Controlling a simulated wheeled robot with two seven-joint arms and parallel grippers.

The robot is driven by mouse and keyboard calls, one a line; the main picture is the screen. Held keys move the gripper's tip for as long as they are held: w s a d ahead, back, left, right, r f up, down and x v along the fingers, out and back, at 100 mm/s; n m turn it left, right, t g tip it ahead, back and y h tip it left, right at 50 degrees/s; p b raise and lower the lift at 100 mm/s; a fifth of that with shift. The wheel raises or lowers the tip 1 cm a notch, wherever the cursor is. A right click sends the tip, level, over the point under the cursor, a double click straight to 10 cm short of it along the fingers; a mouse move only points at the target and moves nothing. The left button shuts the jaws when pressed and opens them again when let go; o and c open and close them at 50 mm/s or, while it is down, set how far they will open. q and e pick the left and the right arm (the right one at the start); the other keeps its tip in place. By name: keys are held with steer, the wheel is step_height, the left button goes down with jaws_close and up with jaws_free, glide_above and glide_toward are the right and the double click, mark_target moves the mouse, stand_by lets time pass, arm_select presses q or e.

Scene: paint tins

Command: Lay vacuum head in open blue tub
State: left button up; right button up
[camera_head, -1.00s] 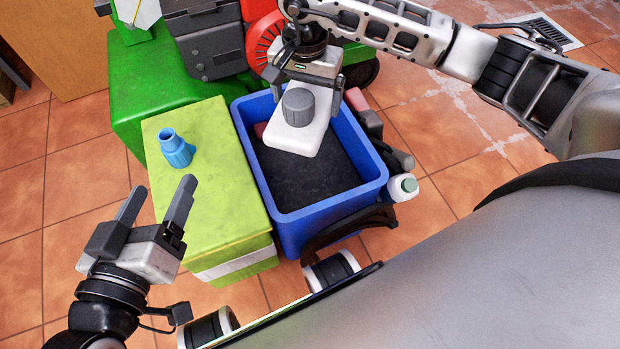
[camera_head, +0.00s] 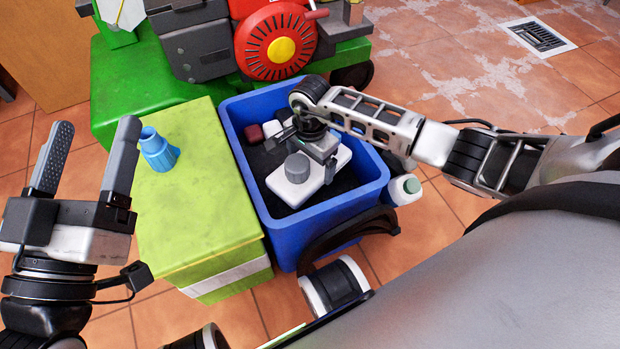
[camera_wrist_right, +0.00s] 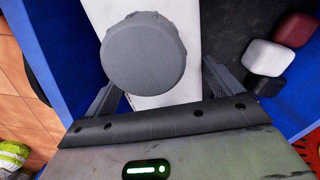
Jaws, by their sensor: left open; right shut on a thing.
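The vacuum head (camera_head: 293,185), a flat white piece with a round grey knob, is down inside the open blue tub (camera_head: 315,218), over its dark floor. My right gripper (camera_head: 307,160) is shut on it, with one finger on each side. The right wrist view shows the grey knob (camera_wrist_right: 145,55) close in front of the jaws, with the white body behind it. Whether the head touches the tub floor is hard to tell. My left gripper (camera_head: 95,135) is open and empty, to the left of the yellow-green box.
Dark red and white blocks (camera_head: 270,130) lie at the tub's far end. The yellow-green box (camera_head: 195,215) stands left of the tub with a blue nozzle (camera_head: 157,150) on top. A green machine with a red wheel (camera_head: 275,45) stands behind. A white bottle (camera_head: 403,188) is at the tub's right.

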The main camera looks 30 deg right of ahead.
mark_target(310, 173)
steer(key=shift+w+f, duration=0.1)
steer(key=shift+f, duration=0.7)
step_height(310, 173, down, 3)
steer(key=shift+f+b, duration=0.2)
steer(key=shift+b, duration=0.85)
arm_select(q)
steer(key=r+m+h, duration=0.1)
steer(key=r+m+t+h, duration=0.1)
steer(key=r+m, duration=0.1)
steer(key=s+r+m+h, duration=0.1)
steer(key=m, duration=0.1)
steer(key=shift+r+h, duration=0.2)
steer(key=shift+h, duration=0.2)
arm_select(e)
steer(key=shift+f, duration=0.15)
arm_select(q)
steer(key=shift+r+m+t, duration=0.1)
steer(key=shift+m+t, duration=0.2)
arm_select(e)
steer(key=shift+f, duration=0.2)
